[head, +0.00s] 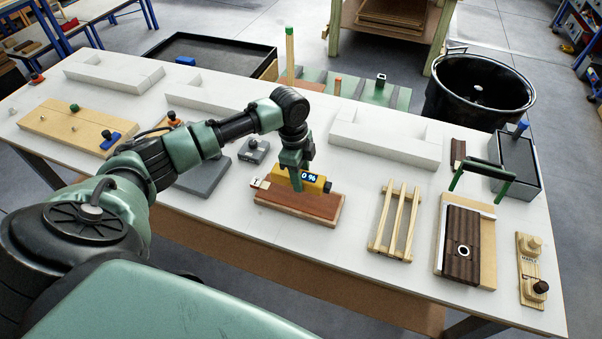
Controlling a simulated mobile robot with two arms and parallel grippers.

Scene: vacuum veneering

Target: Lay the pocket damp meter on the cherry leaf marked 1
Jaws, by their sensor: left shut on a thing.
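The pocket damp meter (315,189) is a yellow block with a dark display reading 0 %. My left gripper (297,183) comes down from above and is shut on it, covering part of its near side. The meter is over the cherry leaf (312,207), a reddish-brown sheet on a wooden board near the table's front edge. I cannot tell whether the meter touches the leaf or hangs just above it. A small white tag (261,183) shows at the leaf's left end. My right gripper is not in view.
A slatted wooden rack (396,222) stands to the right of the leaf, then a board with a dark brown leaf (462,245). White blocks (385,138) line the table's back. A grey slab (203,178) lies left. Bare table (330,253) shows in front of the cherry leaf.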

